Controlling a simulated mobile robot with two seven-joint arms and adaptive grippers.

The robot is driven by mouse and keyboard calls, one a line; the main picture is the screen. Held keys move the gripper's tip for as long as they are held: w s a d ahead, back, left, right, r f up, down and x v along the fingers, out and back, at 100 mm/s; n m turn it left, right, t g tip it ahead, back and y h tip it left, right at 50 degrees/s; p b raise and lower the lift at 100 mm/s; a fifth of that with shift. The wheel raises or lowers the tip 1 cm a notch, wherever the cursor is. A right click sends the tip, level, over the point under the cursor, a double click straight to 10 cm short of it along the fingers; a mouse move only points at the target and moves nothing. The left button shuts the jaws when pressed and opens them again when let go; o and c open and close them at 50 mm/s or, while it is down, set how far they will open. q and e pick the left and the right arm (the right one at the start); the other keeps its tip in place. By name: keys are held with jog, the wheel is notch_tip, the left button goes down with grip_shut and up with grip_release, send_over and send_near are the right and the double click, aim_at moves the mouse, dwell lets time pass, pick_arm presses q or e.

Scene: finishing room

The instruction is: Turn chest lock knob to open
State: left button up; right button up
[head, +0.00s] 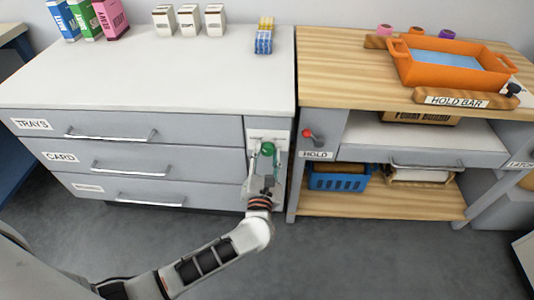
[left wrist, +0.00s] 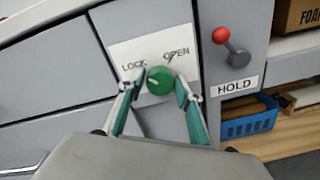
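The round green knob (left wrist: 160,80) sits on a white plate (left wrist: 132,52) marked LOCK on the left and OPEN on the right. A short mark on its face seems to lie toward the LOCK side. The knob also shows in the head view (head: 267,149), at the right end of the grey drawer chest (head: 150,130). My left gripper (left wrist: 160,84) has one finger on each side of the knob, with small gaps visible, so it looks open around it. In the head view the left gripper (head: 262,165) partly covers the plate. My right gripper is out of view.
A red-tipped lever (left wrist: 223,38) above a HOLD label stands just right of the plate. Beyond it are a blue basket (head: 337,178) and a wooden-topped bench (head: 340,60) with an orange tray (head: 405,66). The drawers have protruding handles.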

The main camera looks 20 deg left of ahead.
pick_arm(q)
jog(key=c, duration=0.5)
